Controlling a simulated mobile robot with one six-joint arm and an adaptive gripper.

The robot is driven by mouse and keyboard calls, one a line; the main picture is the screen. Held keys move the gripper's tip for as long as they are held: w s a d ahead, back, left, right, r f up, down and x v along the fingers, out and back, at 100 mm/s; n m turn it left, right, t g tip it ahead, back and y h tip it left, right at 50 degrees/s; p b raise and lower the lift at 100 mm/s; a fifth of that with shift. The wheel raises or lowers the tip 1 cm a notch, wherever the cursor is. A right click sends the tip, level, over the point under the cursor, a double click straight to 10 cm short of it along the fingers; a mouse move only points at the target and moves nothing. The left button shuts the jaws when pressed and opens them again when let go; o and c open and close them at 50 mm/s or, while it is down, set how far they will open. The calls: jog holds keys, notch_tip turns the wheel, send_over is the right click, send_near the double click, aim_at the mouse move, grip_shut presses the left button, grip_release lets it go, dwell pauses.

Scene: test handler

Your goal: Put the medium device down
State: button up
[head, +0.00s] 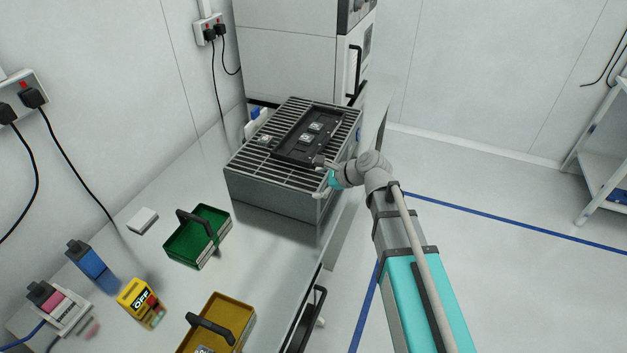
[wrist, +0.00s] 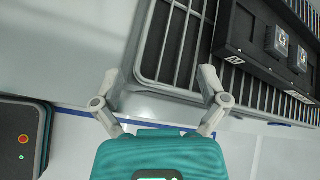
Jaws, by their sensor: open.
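My gripper (wrist: 160,76) is open, with nothing between its fingers in the wrist view. In the head view my gripper (head: 328,172) is at the right front edge of the slatted grey box, partly hidden by my own wrist. A black tray (head: 290,152) lies on the slats, with two small square grey devices (head: 317,127) (head: 306,138) in it. Another small device (head: 265,139) sits on the slats left of the tray. The wrist view shows the black tray (wrist: 240,25) and its two devices (wrist: 277,40) (wrist: 298,58) at upper right, apart from my fingers. I cannot tell which device is medium.
The slatted box (head: 270,195) stands on a grey bench before a white cabinet (head: 285,55). A green crate (head: 183,250) and a yellow crate (head: 238,312) with black handles stand nearer. A yellow OFF block (head: 140,300) and blue bottle (head: 90,262) are at left. Floor right is clear.

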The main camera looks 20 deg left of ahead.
jog(key=s+d+f+n+h, duration=0.2)
jog(key=s+d+n+h, duration=0.1)
jog(key=d, duration=0.9)
jog(key=s+d+f+n+g+h, duration=0.1)
jog(key=d+n, duration=0.5)
jog(key=d, duration=0.6)
jog(key=s+d+f+n+h, duration=0.4)
jog(key=s+d+h, duration=0.1)
jog(key=d, duration=0.7)
jog(key=shift+s+d+n+g+h, duration=0.2)
jog(key=shift+d+n+g+h, duration=0.15)
jog(key=shift+h, duration=0.35)
jog(key=shift+f, duration=0.1)
